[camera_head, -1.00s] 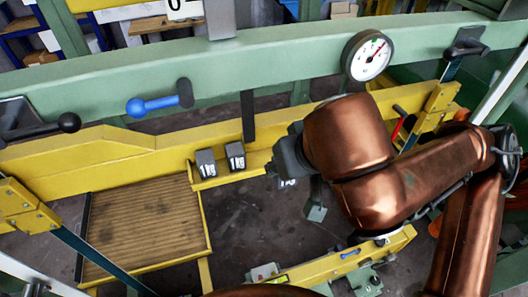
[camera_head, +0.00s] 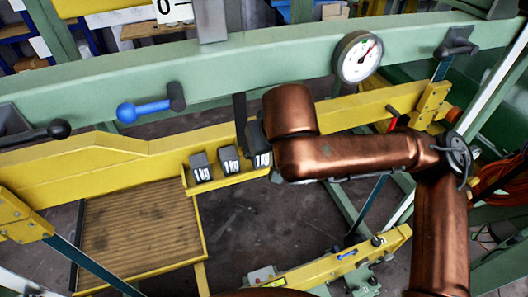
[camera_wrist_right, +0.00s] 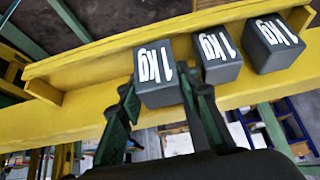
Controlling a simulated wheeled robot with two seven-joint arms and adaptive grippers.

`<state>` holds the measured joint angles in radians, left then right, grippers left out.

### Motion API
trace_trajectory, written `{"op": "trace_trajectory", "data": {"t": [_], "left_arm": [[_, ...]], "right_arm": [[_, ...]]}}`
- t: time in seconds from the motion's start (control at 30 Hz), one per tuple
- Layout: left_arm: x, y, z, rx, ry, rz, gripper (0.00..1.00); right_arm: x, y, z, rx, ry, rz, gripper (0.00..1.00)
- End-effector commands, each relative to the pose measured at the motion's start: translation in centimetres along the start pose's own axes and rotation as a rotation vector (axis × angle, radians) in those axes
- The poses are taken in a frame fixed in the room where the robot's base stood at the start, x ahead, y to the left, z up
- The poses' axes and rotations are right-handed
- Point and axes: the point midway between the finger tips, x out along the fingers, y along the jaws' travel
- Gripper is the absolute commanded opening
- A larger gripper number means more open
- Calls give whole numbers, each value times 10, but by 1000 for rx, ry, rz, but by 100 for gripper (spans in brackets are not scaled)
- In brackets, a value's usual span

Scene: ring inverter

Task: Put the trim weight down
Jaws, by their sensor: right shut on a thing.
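My right gripper (camera_wrist_right: 160,88) is shut on a dark grey trim weight (camera_wrist_right: 158,68) marked 1kg, one finger on each side. In the head view this weight (camera_head: 261,160) is at the right end of a row of three, partly hidden by my copper arm. Two like weights, the left one (camera_head: 201,168) and the middle one (camera_head: 229,160), stand in the yellow ledge (camera_head: 214,185). The held weight is beside the middle one, over or in the ledge; I cannot tell whether its base touches. My left gripper is not in view.
A yellow beam (camera_head: 80,165) runs behind the ledge, below a green beam (camera_head: 270,75) with a dial gauge (camera_head: 358,56) and a blue-handled lever (camera_head: 145,108). A ribbed platform (camera_head: 140,235) lies to the lower left. The ledge has free room right of the held weight.

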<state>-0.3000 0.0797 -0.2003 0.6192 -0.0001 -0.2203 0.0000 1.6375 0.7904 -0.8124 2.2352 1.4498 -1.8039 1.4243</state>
Motion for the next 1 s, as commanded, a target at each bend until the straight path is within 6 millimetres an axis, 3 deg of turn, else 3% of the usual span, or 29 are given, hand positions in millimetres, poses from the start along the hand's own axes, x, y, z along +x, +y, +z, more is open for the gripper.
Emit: {"op": "trace_trajectory", "data": {"t": [0.23, 0.63, 0.67, 0.77, 1.0], "left_arm": [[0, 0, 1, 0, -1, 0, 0], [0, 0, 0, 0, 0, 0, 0], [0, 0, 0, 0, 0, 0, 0], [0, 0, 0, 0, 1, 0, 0], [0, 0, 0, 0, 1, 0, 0]], "right_arm": [[26, 0, -11, 2, 5, -1, 0], [30, 0, -10, 1, 5, -1, 0], [32, 1, -8, 0, -1, 0, 33], [32, 1, -8, 0, -1, 0, 39], [32, 1, -8, 0, -1, 0, 39]]}}
